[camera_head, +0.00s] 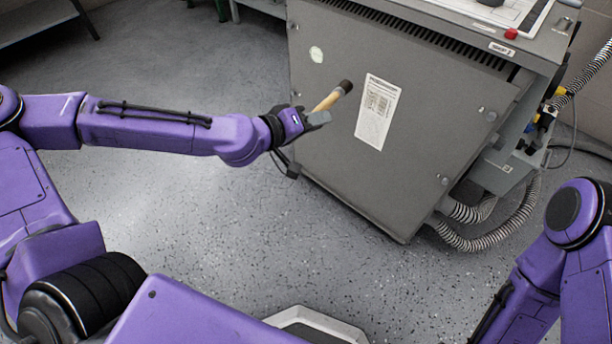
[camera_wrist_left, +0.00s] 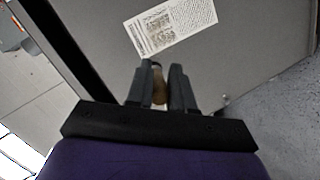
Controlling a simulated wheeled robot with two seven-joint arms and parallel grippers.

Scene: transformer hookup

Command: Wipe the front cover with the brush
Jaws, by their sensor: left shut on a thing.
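The front cover (camera_head: 400,185) is the large grey panel of the cabinet, with a white printed label (camera_head: 377,112) on it. My left gripper (camera_head: 316,117) is shut on the brush (camera_head: 328,101), which has a light wooden handle and a dark head pointing up and right. The brush is in front of the cover, left of the label; I cannot tell whether its head touches the cover. In the left wrist view, the brush handle (camera_wrist_left: 159,88) shows between the fingers, below the label (camera_wrist_left: 171,24), and its head is hidden. My right gripper is out of view.
Ribbed hoses (camera_head: 500,232) and fittings (camera_head: 545,117) are at the cabinet's right side. A red button (camera_head: 511,33) and a white sheet (camera_head: 505,10) are on its top. A grey table (camera_head: 40,20) stands at the far left. The speckled floor left of the cabinet is clear.

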